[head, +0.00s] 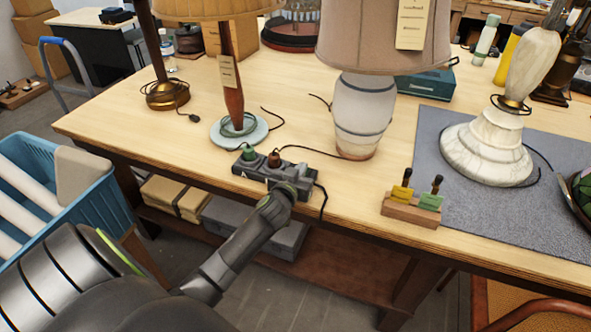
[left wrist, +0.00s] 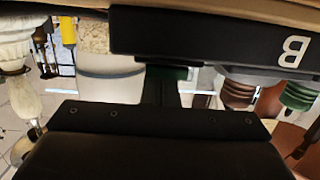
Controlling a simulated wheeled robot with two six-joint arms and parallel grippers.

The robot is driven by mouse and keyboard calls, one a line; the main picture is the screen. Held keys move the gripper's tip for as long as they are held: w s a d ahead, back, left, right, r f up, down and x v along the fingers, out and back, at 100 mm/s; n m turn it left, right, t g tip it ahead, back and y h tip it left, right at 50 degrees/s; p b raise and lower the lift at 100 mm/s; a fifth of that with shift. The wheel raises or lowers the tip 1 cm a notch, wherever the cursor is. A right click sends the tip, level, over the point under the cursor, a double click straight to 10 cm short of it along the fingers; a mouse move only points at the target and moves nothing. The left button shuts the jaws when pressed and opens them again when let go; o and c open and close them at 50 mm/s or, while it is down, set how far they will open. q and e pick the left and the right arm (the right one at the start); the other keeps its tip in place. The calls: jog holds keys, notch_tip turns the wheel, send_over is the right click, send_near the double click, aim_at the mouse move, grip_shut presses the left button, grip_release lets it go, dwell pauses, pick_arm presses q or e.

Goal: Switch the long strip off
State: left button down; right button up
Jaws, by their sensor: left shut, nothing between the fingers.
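A dark power strip (head: 251,172) lies along the front edge of the table. A green plug (head: 249,153) and a brown plug (head: 274,159) stand in it towards its left end. My left gripper (head: 286,188) is at the strip's front side, right of the plugs, and hides part of it. In the left wrist view the strip (left wrist: 215,42) appears upside down, with a white letter B. The shut, empty fingers (left wrist: 166,88) reach up close to it; I cannot tell whether they touch. The switch and its position are not visible. My right gripper is not in view.
Lamps stand behind the strip: a white ceramic one (head: 364,112) and one with a wooden stem (head: 232,90). A wooden block (head: 409,212) with yellow and green-tagged tools is to the right. A black cord hangs off the strip's right end. A blue crate (head: 95,190) is at left.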

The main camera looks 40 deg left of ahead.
pick_arm(q)
jog(key=r+p, duration=0.3)
jog(key=r, duration=0.1)
jog(key=shift+w+a+r, duration=0.1)
jog(key=shift+w, duration=0.25)
jog(key=r+b+v, duration=0.1)
jog(key=v, duration=0.9)
jog(key=shift+w+r, duration=0.2)
jog(key=shift+r, duration=0.05)
